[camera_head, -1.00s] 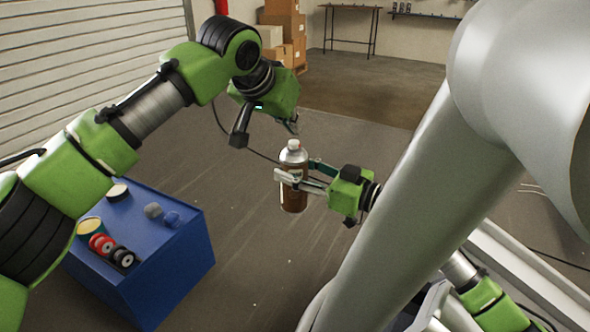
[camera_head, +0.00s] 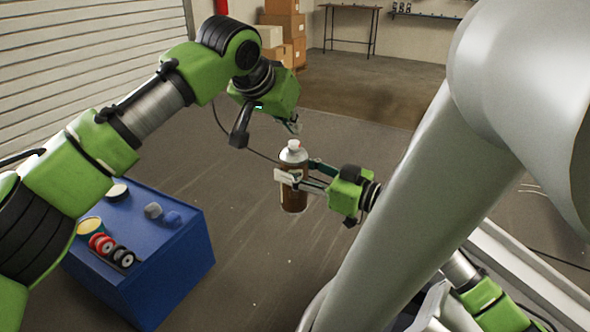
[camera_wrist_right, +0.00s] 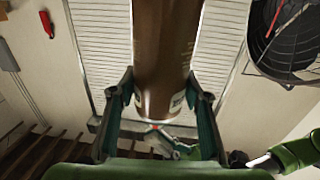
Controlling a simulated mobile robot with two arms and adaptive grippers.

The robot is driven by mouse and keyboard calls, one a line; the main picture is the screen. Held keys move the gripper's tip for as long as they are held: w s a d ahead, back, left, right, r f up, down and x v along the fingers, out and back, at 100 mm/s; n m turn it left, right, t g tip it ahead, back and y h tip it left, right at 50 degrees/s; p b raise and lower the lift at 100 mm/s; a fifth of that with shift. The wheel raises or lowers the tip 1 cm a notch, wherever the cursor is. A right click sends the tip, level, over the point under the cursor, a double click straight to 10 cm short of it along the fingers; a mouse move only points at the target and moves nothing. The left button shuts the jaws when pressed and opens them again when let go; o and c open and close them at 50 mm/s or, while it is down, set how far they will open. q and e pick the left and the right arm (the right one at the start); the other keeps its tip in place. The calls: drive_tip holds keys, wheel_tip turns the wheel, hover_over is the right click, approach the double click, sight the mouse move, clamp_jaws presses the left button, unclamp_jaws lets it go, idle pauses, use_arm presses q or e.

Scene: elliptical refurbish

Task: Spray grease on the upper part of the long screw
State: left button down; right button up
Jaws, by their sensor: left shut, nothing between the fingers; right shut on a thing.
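A brown spray can (camera_head: 294,200) with a silver shoulder and a white cap stands roughly upright in the air in the head view. My right gripper (camera_head: 298,178) is shut around its body from the right. In the right wrist view the can (camera_wrist_right: 165,50) fills the upper middle between the two fingers. My left gripper (camera_head: 292,126) is shut and empty, just above the can's cap; a small gap seems to separate them. I cannot make out the long screw in either view.
A blue cabinet (camera_head: 185,262) at lower left carries red and black spools (camera_head: 103,244), a yellow-topped tin (camera_head: 90,227) and small grey and blue parts (camera_head: 162,214). Cardboard boxes (camera_head: 283,25) and a table (camera_head: 350,8) stand far back. Open floor lies around the can.

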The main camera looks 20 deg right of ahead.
use_arm(q)
drive_tip(key=shift+f, duration=0.1)
drive_tip(key=shift+f, duration=1.2)
drive_tip(key=shift+r, duration=2.6)
drive_tip(key=v, duration=1.2)
